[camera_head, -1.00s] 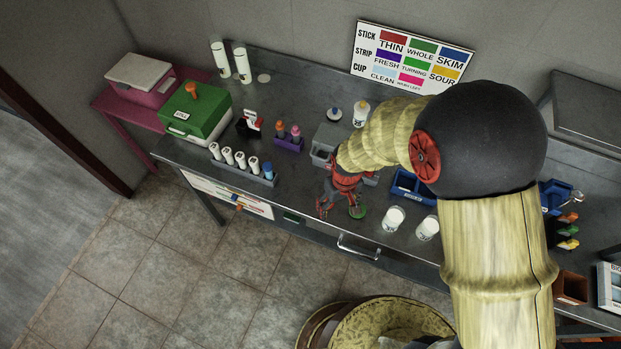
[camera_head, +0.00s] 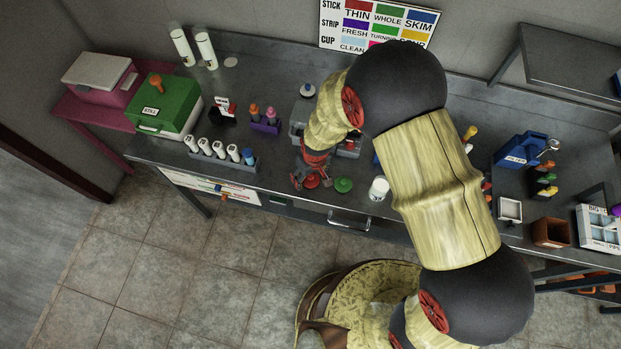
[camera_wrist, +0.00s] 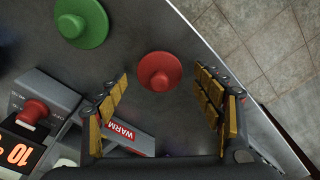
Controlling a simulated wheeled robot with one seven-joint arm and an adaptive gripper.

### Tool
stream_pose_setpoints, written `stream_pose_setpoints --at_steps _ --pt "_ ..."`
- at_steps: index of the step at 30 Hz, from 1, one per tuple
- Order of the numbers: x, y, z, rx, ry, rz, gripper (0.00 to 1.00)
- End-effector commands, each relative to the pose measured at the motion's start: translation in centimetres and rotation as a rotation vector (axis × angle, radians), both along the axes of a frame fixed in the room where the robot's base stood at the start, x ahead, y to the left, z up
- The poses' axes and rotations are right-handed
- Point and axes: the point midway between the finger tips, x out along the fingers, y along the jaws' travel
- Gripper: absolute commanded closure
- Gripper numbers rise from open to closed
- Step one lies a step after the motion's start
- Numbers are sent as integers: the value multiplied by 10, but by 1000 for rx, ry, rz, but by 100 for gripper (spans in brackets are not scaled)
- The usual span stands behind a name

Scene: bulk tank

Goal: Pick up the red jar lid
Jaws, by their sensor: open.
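The red jar lid (camera_wrist: 160,71) lies flat on the grey bench near its front edge, a round disc with a raised knob. In the head view the red lid (camera_head: 311,182) shows just beside my gripper (camera_head: 306,181). In the wrist view my gripper (camera_wrist: 165,103) is open, its yellow-padded fingers spread, with the lid ahead of the fingertips and roughly centred in the gap. Nothing is between the pads. A green lid (camera_wrist: 82,22) of the same shape lies to the left in the wrist view, and to the right of the red one in the head view (camera_head: 343,185).
A grey unit with a red knob (camera_wrist: 32,111) and a block marked WARM (camera_wrist: 122,134) stand close to the left finger. A white-topped jar (camera_head: 379,189) stands right of the green lid. The tube rack (camera_head: 222,155) is to the left. The bench's front edge is close.

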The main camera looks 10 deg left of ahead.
Motion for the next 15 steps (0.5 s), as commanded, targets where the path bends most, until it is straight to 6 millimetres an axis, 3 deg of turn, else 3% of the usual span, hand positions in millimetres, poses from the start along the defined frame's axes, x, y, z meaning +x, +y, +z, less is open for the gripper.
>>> stream_pose_setpoints --at_steps 8,15 --pt "1 0 -3 1 -1 -1 33" --pt "0 0 -3 0 0 -1 46"
